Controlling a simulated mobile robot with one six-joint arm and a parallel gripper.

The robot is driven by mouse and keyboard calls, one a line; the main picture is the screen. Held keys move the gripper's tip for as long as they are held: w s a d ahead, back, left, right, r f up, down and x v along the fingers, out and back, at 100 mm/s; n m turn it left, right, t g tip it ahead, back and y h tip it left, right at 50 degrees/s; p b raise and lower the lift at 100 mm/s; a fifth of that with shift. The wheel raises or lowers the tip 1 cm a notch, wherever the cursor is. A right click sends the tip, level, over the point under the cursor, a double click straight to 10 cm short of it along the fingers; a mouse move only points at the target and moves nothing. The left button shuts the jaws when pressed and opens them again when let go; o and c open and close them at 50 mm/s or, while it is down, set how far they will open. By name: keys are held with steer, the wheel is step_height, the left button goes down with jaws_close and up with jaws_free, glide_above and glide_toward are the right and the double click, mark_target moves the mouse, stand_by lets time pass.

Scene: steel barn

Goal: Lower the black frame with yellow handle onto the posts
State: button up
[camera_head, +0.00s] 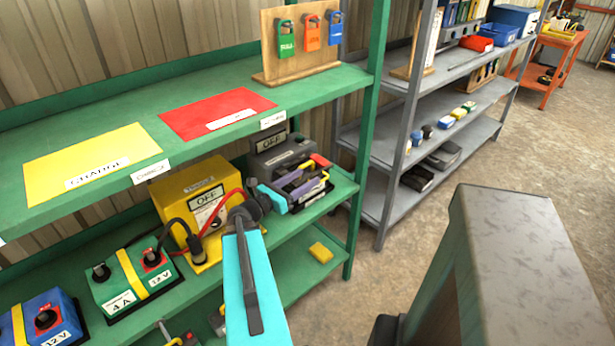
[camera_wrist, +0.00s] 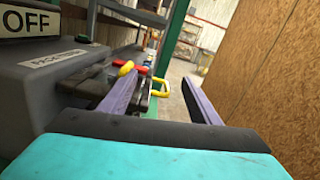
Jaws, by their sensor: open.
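The yellow handle (camera_wrist: 160,87) shows between and just beyond my purple fingertips in the wrist view, near the left finger. It also shows small in the head view (camera_head: 307,168), beside the dark grey charger box (camera_head: 284,158) marked OFF. The black frame under the handle is mostly hidden by my gripper, and I cannot tell its edges from the dark box. My gripper (camera_head: 312,181) is open, its fingers spread on the green middle shelf level. I cannot tell whether either finger touches the handle. The posts cannot be made out.
A red-and-yellow part (camera_wrist: 125,68) lies close to the left fingertip. A yellow OFF box (camera_head: 195,205) with cables stands left of my gripper. A green shelf post (camera_head: 367,150) rises close on the right. A yellow block (camera_head: 321,253) lies on the shelf below.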

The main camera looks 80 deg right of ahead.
steer(key=shift+w+a+f, duration=0.45)
steer(key=shift+a, duration=0.15)
steer(key=shift+r, duration=0.1)
stand_by(0.6)
